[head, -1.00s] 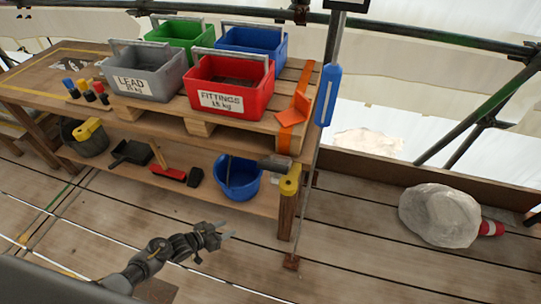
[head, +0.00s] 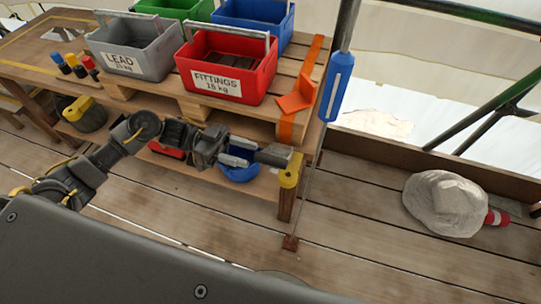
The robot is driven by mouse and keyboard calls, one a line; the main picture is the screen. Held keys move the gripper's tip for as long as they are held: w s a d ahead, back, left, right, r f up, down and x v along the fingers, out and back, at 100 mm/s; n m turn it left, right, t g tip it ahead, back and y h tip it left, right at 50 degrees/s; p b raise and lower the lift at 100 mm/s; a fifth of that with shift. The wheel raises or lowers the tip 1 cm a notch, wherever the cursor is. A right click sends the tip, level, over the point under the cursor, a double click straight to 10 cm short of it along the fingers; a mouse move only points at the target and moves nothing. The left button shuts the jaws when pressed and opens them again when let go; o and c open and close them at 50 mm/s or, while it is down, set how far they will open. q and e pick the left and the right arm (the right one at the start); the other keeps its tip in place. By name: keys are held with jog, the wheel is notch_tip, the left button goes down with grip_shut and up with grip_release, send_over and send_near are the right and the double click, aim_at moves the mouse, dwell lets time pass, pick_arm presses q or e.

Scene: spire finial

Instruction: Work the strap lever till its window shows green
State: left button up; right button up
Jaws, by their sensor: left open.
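The orange strap (head: 309,66) runs over the pallet and down its right end to a yellow strap fitting (head: 289,174) at the table's corner post. A dark grey lever (head: 272,155) sticks out to the left from the top of this fitting, roughly level. I cannot make out a window or its colour. My left gripper (head: 246,150) is open, its pale fingers pointing right, close to the lever's left end. I cannot tell whether they touch or straddle it. My right gripper is not in view.
A red FITTINGS crate (head: 217,86), a grey LEAD crate (head: 122,65), and green and blue crates stand on the pallet. A blue bucket (head: 239,174) sits on the lower shelf, partly behind my gripper. A blue tag (head: 335,97) hangs near a pole. A pale sack (head: 440,203) lies right.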

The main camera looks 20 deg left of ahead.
aim_at(270, 161)
pick_arm(q)
jog(key=d, duration=0.6)
jog(key=shift+s, duration=0.2)
jog(key=shift+d+p, duration=0.3)
jog(key=shift+d, duration=0.35)
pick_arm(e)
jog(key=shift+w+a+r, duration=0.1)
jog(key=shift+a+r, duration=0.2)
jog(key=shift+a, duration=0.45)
pick_arm(q)
jog(key=shift+c, duration=0.5)
grip_shut()
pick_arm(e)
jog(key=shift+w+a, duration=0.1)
